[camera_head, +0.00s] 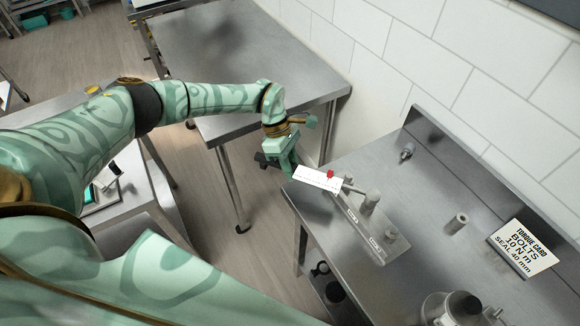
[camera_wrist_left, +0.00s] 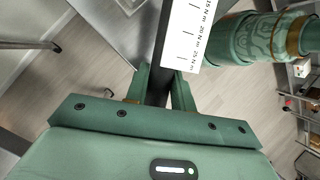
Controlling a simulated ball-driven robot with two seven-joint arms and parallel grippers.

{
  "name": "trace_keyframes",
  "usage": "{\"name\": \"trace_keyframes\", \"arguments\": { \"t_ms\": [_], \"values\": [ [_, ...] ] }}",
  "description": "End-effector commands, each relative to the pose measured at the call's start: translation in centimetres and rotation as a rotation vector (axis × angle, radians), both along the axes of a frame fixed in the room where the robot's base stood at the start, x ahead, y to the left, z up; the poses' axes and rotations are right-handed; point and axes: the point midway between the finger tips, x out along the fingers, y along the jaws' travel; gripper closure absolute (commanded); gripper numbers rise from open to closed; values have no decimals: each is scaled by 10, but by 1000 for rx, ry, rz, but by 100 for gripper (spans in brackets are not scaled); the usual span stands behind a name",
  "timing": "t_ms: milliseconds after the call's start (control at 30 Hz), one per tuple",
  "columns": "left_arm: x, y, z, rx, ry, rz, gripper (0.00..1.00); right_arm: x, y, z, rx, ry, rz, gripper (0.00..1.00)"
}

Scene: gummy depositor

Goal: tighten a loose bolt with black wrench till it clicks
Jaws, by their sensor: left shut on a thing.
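My left gripper (camera_head: 288,163) is shut on the handle of the black wrench, at the left edge of the steel bench. The black handle (camera_wrist_left: 154,75) runs between my left fingers (camera_wrist_left: 160,88) in the left wrist view. A white scale plate (camera_head: 312,178) with a red pointer (camera_head: 330,174) sits on the wrench. Its far end reaches a grey upright post (camera_head: 370,201); I cannot tell whether it is seated on a bolt. Another short grey post (camera_head: 391,234) stands on the same labelled plate (camera_head: 362,228). My right gripper is not in view.
A torque card (camera_head: 523,248) reads bolts 10 N m, seal 40 mm. A small cylinder (camera_head: 458,223) and a grey fitting (camera_head: 407,152) stand on the bench (camera_head: 425,190). A metal machine (camera_head: 450,308) is at the front. A bare steel table (camera_head: 245,55) stands behind.

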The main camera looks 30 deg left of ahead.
Motion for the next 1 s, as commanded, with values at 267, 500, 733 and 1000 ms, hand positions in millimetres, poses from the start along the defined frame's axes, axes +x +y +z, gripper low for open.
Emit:
{"name": "trace_keyframes", "arguments": {
  "t_ms": [267, 500, 733, 1000],
  "values": [
    [2, 0, 18, -3, -4, 1, 100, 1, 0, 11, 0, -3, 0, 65],
    [1, 0, 17, -3, -3, 2, 100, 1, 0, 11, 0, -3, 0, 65],
    [1, 0, 30, -2, -4, 2, 100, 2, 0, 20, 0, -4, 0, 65],
    [2, 0, 58, -2, -4, 2, 100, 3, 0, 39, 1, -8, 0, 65]
  ]
}}
